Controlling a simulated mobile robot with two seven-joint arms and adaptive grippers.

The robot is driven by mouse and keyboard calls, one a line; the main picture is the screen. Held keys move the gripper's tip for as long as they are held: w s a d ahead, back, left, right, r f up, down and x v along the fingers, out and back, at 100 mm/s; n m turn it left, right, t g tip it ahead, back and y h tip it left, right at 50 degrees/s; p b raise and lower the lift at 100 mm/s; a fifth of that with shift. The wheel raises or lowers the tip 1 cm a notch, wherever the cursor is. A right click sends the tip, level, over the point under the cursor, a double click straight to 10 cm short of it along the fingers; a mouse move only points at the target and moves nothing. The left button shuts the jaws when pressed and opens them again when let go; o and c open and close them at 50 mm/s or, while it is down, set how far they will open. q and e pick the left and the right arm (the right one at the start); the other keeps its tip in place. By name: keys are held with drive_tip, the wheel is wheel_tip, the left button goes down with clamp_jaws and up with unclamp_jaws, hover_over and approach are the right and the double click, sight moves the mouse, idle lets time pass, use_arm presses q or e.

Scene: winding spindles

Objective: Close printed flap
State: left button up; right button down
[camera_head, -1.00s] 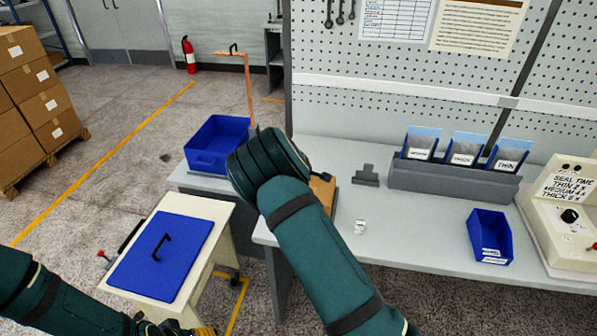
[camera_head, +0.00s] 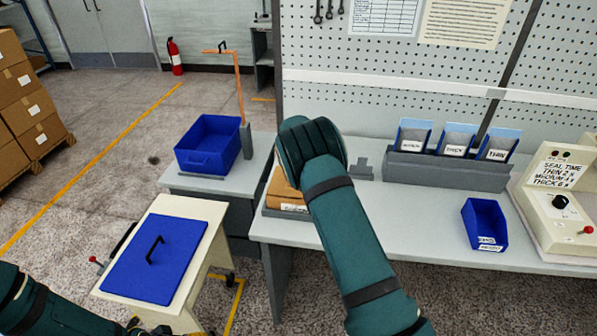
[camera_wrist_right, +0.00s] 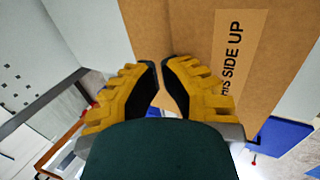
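A brown cardboard box (camera_head: 283,190) sits at the left end of the workbench, partly hidden behind my right forearm in the head view. In the right wrist view its cardboard panel (camera_wrist_right: 190,25) fills the upper middle, with a tan printed strip (camera_wrist_right: 237,55) reading "THIS SIDE UP", its first letters covered by a finger. My right gripper (camera_wrist_right: 161,66) has its two yellow fingers with tips nearly together and nothing visible between them. The tips lie in front of the cardboard; contact cannot be told. My left gripper (camera_head: 150,328) is barely visible at the bottom edge of the head view.
A blue open bin (camera_head: 208,146) stands on the side table beside an orange post. A white cart (camera_head: 190,207) carries a blue lid panel. On the bench (camera_head: 400,225) are a grey holder with labelled pouches, a small blue bin (camera_head: 484,222) and a sealer (camera_head: 560,210).

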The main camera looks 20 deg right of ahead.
drive_tip(key=shift+r, duration=0.1)
idle(0.4)
drive_tip(key=shift+r+p, duration=0.4)
drive_tip(key=shift+r, duration=0.45)
wheel_tip(320, 180, up, 4)
drive_tip(key=shift+r+p, duration=0.2)
drive_tip(key=shift+p, duration=0.8)
wheel_tip(320, 180, up, 9)
drive_tip(key=b, duration=0.1)
drive_tip(key=shift+r, duration=0.1)
